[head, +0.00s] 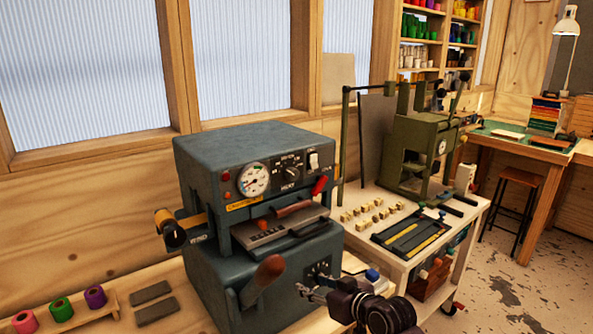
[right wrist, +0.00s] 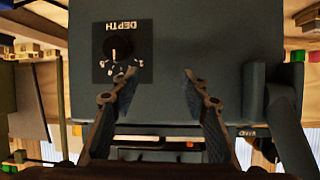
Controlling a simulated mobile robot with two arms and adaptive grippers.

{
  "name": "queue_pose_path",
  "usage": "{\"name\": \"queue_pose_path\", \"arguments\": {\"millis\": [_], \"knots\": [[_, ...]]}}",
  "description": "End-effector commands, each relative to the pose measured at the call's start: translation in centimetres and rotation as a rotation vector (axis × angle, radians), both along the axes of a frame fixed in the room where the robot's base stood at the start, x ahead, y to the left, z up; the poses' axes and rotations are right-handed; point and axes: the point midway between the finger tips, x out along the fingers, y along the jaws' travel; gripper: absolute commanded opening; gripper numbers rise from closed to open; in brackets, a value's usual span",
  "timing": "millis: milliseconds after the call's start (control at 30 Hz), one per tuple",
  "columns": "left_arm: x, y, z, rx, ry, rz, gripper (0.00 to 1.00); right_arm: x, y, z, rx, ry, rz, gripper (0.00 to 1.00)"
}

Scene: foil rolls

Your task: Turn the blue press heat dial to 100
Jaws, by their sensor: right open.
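The blue press (head: 255,160) stands on the bench in the middle of the head view. Its black heat dial (head: 292,173) sits on the upper front panel, right of a round white gauge (head: 253,179); its pointer setting is too small to read. My right gripper (head: 312,286) is open and empty, in front of the lower body, below the heat dial. In the right wrist view, which looks upside down, the open fingers (right wrist: 158,76) face the lower front. The depth dial (right wrist: 118,48) shows beyond one fingertip, not between the fingers. My left gripper is out of view.
A brown-handled lever (head: 268,272) sticks out at the press's lower front, left of my right gripper. A red handle (head: 319,185) is beside the heat dial. A green press (head: 418,150) stands on the cart to the right. Coloured foil rolls (head: 60,308) sit at lower left.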

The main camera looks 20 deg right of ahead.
Motion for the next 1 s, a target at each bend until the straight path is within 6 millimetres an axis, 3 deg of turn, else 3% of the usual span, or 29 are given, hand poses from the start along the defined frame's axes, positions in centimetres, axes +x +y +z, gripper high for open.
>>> {"name": "queue_pose_path", "arguments": {"millis": [33,100,200,333,500,1000], "knots": [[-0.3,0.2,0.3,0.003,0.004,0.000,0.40,1.9,-0.6,5.9,0.012,-0.094,0.010,0.42],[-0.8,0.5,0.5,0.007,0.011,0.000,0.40,3.3,-0.8,12.2,0.034,-0.194,0.029,0.42],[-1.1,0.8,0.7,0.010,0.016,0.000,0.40,4.0,-1.0,19.2,0.056,-0.307,0.054,0.42],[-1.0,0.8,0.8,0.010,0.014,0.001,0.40,4.1,-1.1,24.5,0.073,-0.393,0.074,0.42],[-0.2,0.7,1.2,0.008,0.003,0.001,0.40,4.7,-0.9,26.4,0.081,-0.422,0.081,0.42],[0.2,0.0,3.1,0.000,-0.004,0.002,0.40,10.5,1.2,26.3,0.081,-0.420,0.079,0.42]]}}
